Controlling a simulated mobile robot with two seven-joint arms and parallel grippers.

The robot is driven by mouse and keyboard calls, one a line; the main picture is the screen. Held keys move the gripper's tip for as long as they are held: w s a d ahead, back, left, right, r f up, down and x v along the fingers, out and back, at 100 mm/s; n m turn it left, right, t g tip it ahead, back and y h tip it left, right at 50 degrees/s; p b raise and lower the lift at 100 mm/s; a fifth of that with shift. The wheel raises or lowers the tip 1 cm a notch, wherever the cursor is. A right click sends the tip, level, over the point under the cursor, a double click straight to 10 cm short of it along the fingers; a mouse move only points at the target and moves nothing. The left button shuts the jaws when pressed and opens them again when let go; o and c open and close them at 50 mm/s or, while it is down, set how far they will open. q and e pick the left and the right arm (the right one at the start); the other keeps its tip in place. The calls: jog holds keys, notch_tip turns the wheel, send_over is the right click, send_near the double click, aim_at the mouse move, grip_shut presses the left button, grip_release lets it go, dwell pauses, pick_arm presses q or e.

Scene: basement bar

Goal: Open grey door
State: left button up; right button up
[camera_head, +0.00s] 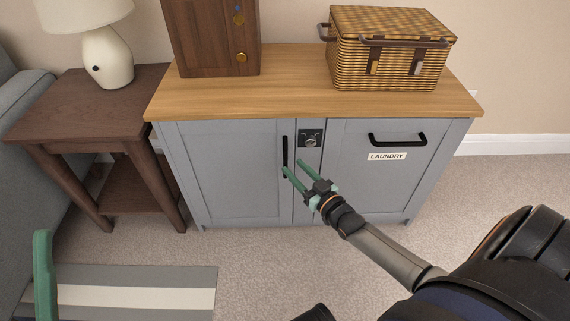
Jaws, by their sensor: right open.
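The grey door (225,170) is the left door of a grey cabinet with a wooden top, and it is closed. Its black vertical handle (285,150) is near the door's right edge. My right gripper (293,166) is open, with green fingers reaching up toward the handle. Its left fingertip overlaps the handle's lower part in the picture; I cannot tell whether they touch. Of my left gripper, only a green finger (44,275) shows at the lower left edge, so its opening is not shown.
A black knob panel (311,138) is between the door and a grey front labelled LAUNDRY (387,156). A wicker basket (388,65) and a brown wooden box (212,38) stand on top. A side table (95,100) with a lamp stands left. Carpet before the cabinet is mostly clear.

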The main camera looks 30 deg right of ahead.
aim_at(286, 159)
pick_arm(q)
jog(key=shift+d+f+b, duration=0.15)
jog(key=shift+f+b, duration=0.75)
jog(key=shift+f, duration=0.5)
pick_arm(e)
jog(key=shift+w+a, duration=0.1)
jog(key=shift+w, duration=2.6)
jog(key=shift+c, duration=0.3)
grip_shut()
